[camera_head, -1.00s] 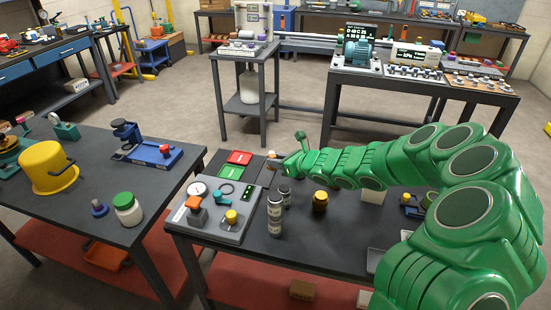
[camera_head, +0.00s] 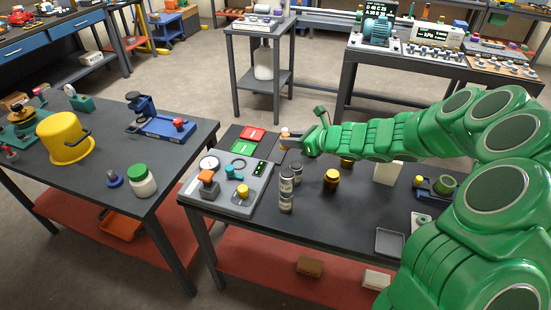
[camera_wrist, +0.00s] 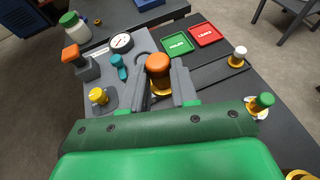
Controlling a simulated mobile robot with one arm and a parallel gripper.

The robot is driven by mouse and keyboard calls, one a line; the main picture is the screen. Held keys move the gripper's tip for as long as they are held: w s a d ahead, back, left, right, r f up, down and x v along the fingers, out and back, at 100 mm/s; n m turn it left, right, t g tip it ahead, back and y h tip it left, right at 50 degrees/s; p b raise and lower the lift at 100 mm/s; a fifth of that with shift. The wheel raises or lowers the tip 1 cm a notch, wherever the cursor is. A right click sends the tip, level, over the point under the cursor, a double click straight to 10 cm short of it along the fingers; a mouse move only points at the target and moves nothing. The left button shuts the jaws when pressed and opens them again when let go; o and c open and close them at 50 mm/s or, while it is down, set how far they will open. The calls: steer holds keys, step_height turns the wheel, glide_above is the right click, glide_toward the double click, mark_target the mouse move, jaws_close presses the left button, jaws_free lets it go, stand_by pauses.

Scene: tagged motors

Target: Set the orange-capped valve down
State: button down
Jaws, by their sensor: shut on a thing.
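In the wrist view my gripper (camera_wrist: 160,82) is shut on the orange-capped valve (camera_wrist: 158,65). The valve has a rounded orange cap and a brass body, and stands roughly upright between the two grey fingers. The fingers hide much of its lower part, so I cannot tell whether it touches the bench. In the head view my gripper (camera_head: 290,143) is low over the far side of the middle bench, near the green tray (camera_head: 244,147) and the red tray (camera_head: 252,133). The held valve is not clear there. The trays show ahead in the wrist view.
A grey test fixture with a gauge (camera_wrist: 122,43), a teal handle (camera_wrist: 117,62) and a yellow-capped valve (camera_wrist: 98,97) lies to the left. A white-capped valve (camera_wrist: 238,56) and a green-capped valve (camera_wrist: 263,102) stand right. Metal cans (camera_head: 286,190) and an amber jar (camera_head: 331,180) stand nearer.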

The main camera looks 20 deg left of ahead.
steer(key=w+a+f+g, duration=0.1)
steer(key=w+f, duration=0.1)
steer(key=f, duration=0.1)
steer(key=w+a+f+n+g, duration=0.1)
steer(key=w+a+f, duration=0.1)
steer(key=f, duration=0.1)
steer(key=w+a+f+n, duration=0.1)
steer(key=w+a+f, duration=0.1)
steer(key=w+f, duration=0.1)
steer(key=shift+a+g, duration=0.15)
steer(key=shift+g, duration=0.25)
steer(key=shift+w+a+f+y, duration=0.15)
steer(key=shift+w+a+f, duration=0.2)
steer(key=shift+f, duration=0.3)
steer(key=shift+w+a+f+y, duration=0.1)
steer(key=shift+w+f+y, duration=0.05)
steer(key=shift+w+f, duration=0.4)
steer(key=shift+s+f+n, duration=0.1)
steer(key=shift+f+n, duration=0.2)
steer(key=shift+f, duration=1.1)
steer(key=c, duration=0.9)
jaws_free()
steer(key=shift+f, duration=0.1)
steer(key=shift+o, duration=0.2)
